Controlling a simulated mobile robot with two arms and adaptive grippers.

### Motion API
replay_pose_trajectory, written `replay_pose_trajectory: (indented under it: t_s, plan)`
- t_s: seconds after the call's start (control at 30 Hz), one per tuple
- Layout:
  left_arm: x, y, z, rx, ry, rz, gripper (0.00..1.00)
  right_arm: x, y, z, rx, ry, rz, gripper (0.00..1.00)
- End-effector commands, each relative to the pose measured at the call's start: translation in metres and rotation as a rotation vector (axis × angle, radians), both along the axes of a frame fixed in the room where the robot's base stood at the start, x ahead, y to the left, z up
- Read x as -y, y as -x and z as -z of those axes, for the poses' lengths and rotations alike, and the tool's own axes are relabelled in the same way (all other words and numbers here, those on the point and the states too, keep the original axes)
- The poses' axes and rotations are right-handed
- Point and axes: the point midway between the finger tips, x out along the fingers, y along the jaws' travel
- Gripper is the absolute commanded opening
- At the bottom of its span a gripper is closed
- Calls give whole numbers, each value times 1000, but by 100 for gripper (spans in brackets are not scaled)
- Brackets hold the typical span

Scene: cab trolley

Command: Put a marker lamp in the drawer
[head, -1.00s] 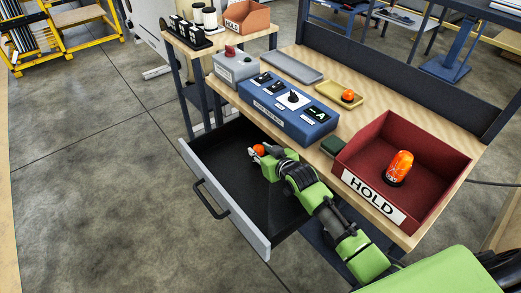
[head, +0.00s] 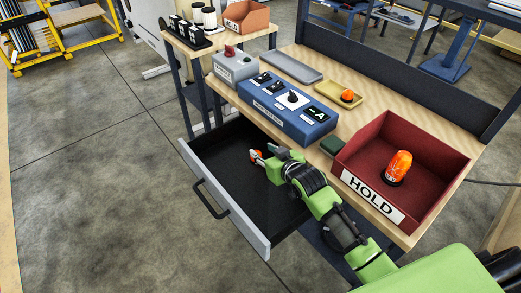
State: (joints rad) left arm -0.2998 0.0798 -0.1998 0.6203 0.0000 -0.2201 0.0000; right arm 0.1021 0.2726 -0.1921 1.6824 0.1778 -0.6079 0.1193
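The drawer (head: 222,160) is pulled out under the bench, with a black inside and a grey front. My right gripper (head: 260,157) reaches down inside it. An orange marker lamp (head: 256,153) shows at its fingertips, mostly hidden; I cannot tell whether the fingers still press on it. Another orange marker lamp (head: 399,166) stands in the red HOLD bin (head: 440,150) at the right. My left gripper is not in view.
A blue control box (head: 290,110) with a dial stands on the bench above the drawer. A grey box with a red button (head: 234,65), a grey tray (head: 292,67) and a dark green block (head: 333,145) are also there. Floor left of the drawer is clear.

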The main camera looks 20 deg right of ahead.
Motion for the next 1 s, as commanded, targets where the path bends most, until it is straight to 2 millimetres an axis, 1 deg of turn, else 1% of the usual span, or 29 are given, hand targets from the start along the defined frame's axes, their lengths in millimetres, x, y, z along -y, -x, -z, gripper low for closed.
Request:
replay_pose_trajectory:
  t_s: [0.03, 0.13, 0.33, 0.47, 1.0]
  plan:
    - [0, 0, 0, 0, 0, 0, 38, 2, 8, -3, 0, 1, 0, 36]
    - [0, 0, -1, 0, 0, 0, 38, 3, 21, -9, -1, 1, 0, 36]
    - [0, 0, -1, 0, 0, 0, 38, 6, 36, -17, 0, 0, 1, 36]
    - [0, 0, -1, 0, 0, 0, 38, 6, 38, -18, -1, 1, 0, 36]
    - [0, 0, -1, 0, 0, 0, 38, 6, 38, -19, 0, 0, 0, 36]
